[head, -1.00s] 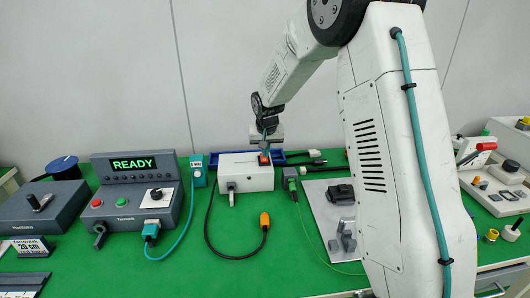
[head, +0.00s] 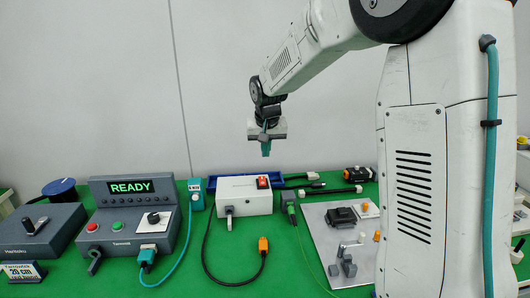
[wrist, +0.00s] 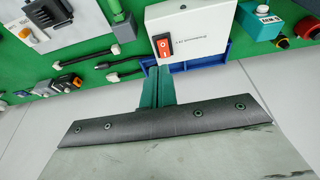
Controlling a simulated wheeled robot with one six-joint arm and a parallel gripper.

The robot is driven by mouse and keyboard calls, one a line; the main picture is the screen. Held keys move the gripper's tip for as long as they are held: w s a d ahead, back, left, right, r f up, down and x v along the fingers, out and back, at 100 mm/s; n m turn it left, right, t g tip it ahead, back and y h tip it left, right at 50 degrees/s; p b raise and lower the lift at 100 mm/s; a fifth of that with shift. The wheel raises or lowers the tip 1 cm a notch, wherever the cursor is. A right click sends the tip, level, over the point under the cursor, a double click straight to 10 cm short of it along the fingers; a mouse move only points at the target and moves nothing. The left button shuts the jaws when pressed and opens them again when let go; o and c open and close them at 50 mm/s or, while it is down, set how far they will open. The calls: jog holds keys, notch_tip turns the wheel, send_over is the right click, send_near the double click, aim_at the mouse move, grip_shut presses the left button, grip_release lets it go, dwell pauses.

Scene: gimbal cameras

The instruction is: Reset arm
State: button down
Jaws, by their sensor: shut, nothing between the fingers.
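My gripper (head: 266,149) is raised above the green bench, over the back right part of a white power box. Its teal fingers are together and hold nothing; they also show in the wrist view (wrist: 158,86). The white box (head: 243,194) has a red rocker switch (head: 263,182) on its top right corner. In the wrist view the switch (wrist: 163,46) lies just beyond the fingertips, apart from them.
A grey console (head: 130,217) with a lit READY display stands left of the box. A blue tray (head: 213,181) lies behind the box. A grey plate (head: 322,222) with dark parts lies to the right. An orange-ended cable (head: 263,245) lies in front.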

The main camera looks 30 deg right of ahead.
dwell(0.3)
jog(key=s+a+r+n, duration=0.1)
jog(key=s+a, duration=0.1)
jog(key=s, duration=1.1)
jog(key=s+a+r+n+g, duration=0.1)
jog(key=s+a, duration=0.2)
jog(key=s, duration=1)
jog(key=s+a+r+n+y, duration=0.1)
jog(key=s+a+r+n, duration=0.1)
jog(key=s, duration=1.1)
jog(key=shift+s+a+g, duration=0.15)
jog(key=shift+a+g, duration=0.05)
jog(key=shift+g, duration=0.2)
